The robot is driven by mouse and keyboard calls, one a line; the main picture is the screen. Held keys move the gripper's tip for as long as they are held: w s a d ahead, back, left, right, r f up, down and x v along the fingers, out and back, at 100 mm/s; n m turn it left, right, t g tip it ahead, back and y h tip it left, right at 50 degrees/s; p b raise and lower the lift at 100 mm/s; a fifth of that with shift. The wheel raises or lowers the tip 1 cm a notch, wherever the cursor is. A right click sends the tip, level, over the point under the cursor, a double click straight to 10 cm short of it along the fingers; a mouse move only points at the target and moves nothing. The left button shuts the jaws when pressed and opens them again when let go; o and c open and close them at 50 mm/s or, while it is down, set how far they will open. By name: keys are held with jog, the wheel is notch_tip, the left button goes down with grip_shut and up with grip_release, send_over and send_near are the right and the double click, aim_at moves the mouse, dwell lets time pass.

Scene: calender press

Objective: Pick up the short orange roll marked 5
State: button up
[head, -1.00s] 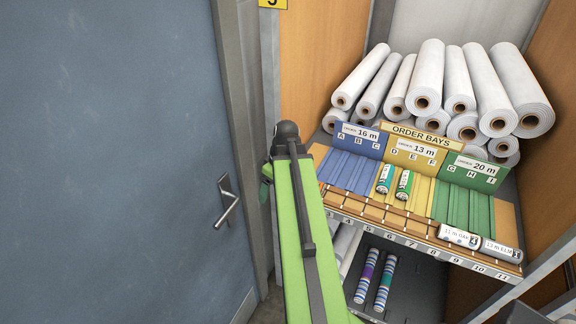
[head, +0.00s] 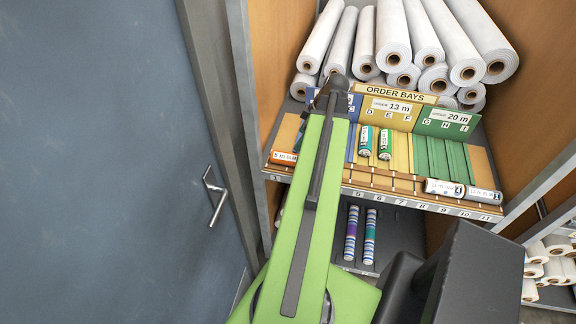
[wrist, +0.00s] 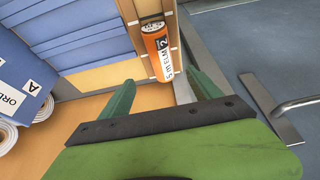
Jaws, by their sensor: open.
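The short orange roll (head: 284,156) lies in a slot at the left front end of the shelf, marked "5 m ELM". In the head view my arm hides the fingers.
The blue order bay (wrist: 85,35) lies left of the roll in the wrist view. A shelf post stands just right of the roll, with the door handle (wrist: 300,104) beyond. Two white-labelled rolls (head: 444,188) lie at the front right.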

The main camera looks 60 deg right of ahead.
aim_at(291, 155)
jog(key=b+x, duration=0.2)
jog(key=x, duration=0.1)
jog(key=b+x, duration=0.2)
jog(key=x, duration=0.1)
jog(key=shift+f+b, duration=0.35)
jog(key=shift+f, duration=0.1)
jog(key=shift+a+f, duration=0.1)
jog(key=shift+f, duration=0.05)
jog(key=b+x, duration=0.5)
jog(key=shift+s+f, duration=0.2)
jog(key=shift+r, duration=0.2)
jog(key=c, duration=1.5)
